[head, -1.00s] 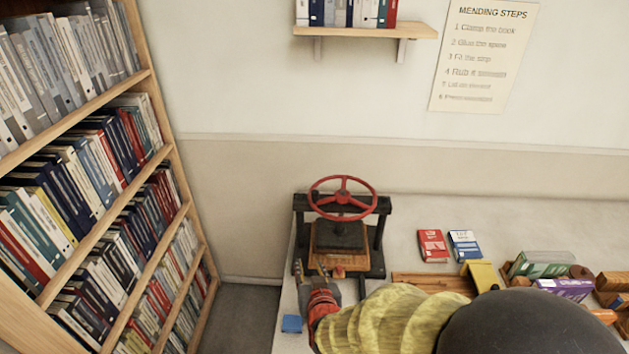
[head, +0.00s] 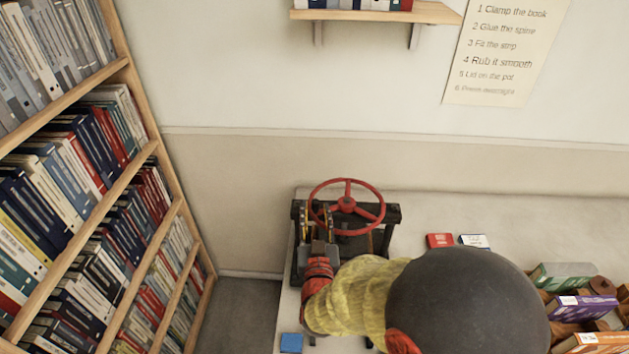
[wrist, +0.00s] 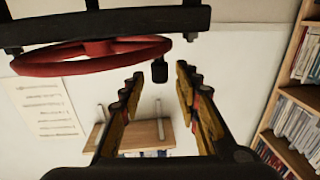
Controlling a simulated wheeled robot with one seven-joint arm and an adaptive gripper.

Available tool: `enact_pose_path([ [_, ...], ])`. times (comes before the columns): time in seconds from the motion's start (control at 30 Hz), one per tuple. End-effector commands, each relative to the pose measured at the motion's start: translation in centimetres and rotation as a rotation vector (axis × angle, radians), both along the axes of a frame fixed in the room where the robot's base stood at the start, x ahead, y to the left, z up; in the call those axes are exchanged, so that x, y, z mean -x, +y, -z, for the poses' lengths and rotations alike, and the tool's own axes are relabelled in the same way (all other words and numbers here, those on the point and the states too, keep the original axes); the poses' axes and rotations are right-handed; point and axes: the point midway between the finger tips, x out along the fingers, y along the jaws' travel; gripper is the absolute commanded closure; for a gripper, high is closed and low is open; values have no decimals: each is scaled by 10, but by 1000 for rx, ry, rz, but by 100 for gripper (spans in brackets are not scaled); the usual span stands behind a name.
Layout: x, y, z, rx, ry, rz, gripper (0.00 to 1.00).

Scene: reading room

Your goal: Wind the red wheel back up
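The red wheel (head: 347,207) sits on top of a dark book press (head: 392,215) at the table's back left. My gripper (head: 318,212) is at the left side of the wheel's rim, fingers pointing towards the press. In the wrist view, which is upside down, the wheel (wrist: 85,60) is at upper left, with a black knob (wrist: 159,71) at its rim. The knob appears between the two open fingers of my gripper (wrist: 160,72), with a gap on each side. My gripper and arm hide the lower front of the press.
A red box (head: 440,240) and a blue-and-white box (head: 474,240) lie right of the press. Green and purple boxes (head: 585,307) stand further right. A blue block (head: 291,342) lies near the table's left edge. A tall bookcase (head: 125,70) stands at left.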

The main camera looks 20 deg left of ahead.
Motion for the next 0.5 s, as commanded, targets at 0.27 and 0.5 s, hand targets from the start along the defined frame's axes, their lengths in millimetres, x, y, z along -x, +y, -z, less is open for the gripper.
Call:
enact_pose_path([
  [0.27, -20, 6, 0, -1, -3, 3, 68],
  [0.5, -55, 17, 0, 0, -4, 3, 68],
])
